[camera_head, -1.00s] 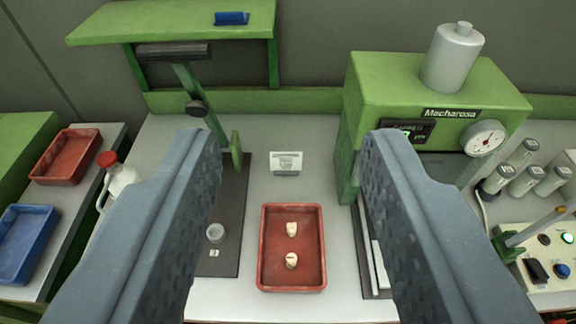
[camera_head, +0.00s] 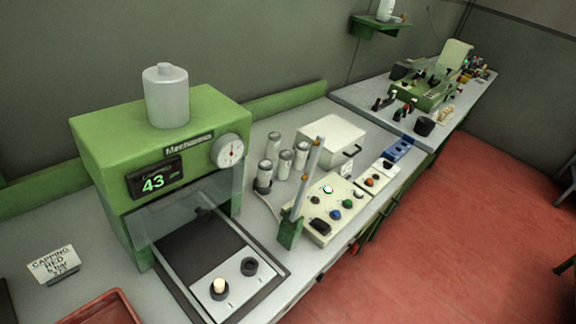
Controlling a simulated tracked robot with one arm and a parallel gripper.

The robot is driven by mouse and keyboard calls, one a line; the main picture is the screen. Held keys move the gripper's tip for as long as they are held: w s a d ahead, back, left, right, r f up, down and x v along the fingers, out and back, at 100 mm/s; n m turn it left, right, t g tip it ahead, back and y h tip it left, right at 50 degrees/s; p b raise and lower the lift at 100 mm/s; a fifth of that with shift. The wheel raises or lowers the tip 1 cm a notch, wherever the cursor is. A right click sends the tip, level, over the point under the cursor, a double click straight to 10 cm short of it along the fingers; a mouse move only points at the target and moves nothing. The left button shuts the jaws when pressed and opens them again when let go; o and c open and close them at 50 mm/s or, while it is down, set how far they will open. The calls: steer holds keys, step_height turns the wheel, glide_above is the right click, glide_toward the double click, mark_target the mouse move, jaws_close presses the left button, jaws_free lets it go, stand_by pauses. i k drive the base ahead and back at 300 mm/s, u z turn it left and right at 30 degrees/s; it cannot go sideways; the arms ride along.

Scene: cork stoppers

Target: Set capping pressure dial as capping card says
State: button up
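The capping card (camera_head: 54,265) stands on the bench at the far left. It reads "CAPPING RED" and seems to say "6 bar", with a smaller line I cannot read surely. The green machine (camera_head: 108,160) carries a round white gauge (camera_head: 230,151) with a needle on its front right. Its dark display (camera_head: 154,180) shows 43 in green. In front of it a pale plate holds a black round piece with a cream top (camera_head: 219,288) and a black round piece (camera_head: 250,266). I cannot tell which part is the pressure dial. My gripper is out of view.
A cream control box (camera_head: 330,208) with coloured buttons and a green-based upright post (camera_head: 290,232) stands right of the machine. Several grey cylinders and a white box (camera_head: 332,138) stand behind. A red tray (camera_head: 105,308) is at lower left. Red floor (camera_head: 430,240) lies open at right.

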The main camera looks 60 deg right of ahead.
mark_target(319, 278)
steer(key=u, duration=0.35)
steer(key=k, duration=1.25)
steer(key=z, duration=0.55)
steer(key=i, duration=0.95)
steer(key=u, duration=0.05)
